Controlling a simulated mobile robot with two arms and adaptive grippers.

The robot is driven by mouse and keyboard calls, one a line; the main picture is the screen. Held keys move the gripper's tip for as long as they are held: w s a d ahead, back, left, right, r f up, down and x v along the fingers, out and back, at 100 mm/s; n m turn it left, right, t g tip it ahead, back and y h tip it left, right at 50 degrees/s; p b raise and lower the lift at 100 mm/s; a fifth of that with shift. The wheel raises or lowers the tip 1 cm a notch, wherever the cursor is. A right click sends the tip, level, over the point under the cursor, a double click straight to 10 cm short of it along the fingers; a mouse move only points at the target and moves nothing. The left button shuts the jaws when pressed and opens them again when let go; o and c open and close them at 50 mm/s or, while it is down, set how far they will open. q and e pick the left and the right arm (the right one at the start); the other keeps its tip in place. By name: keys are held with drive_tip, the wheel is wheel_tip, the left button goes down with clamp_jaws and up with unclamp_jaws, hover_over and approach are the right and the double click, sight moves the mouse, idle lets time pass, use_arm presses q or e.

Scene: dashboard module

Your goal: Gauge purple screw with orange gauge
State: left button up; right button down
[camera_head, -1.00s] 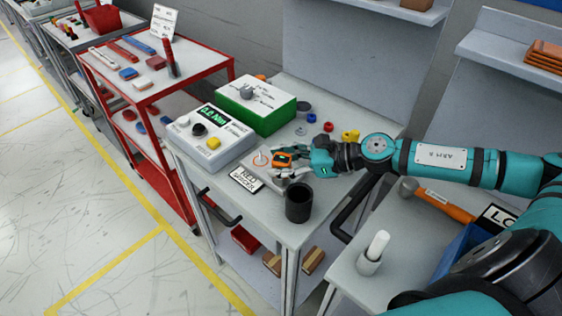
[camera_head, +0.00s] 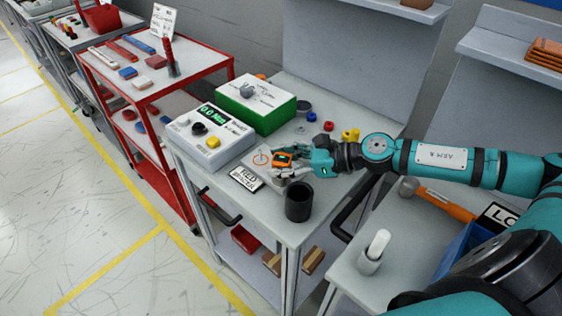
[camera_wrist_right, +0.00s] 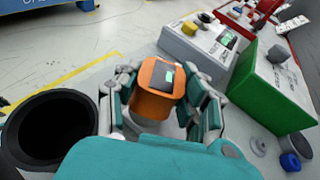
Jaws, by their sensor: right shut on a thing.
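My right gripper (camera_head: 285,160) is shut on the orange gauge (camera_head: 283,159), low over the middle cart's top. In the right wrist view the orange gauge (camera_wrist_right: 155,92), a block with a dark display on top, sits between the fingers of my right gripper (camera_wrist_right: 160,100). A grey round part shows just under it; whether they touch is unclear. I cannot make out a purple screw; it may be hidden by the gauge or gripper. A small blue part (camera_head: 311,116) lies behind the gripper and also shows in the right wrist view (camera_wrist_right: 290,161). My left gripper is not in view.
A grey meter box (camera_head: 211,143) and a green box (camera_head: 255,106) stand behind and left. Red (camera_head: 328,126) and yellow (camera_head: 351,135) parts lie behind the gripper.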

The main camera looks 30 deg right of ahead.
drive_tip(key=shift+f, duration=0.2)
idle(0.3)
drive_tip(key=c, duration=0.7)
unclamp_jaws()
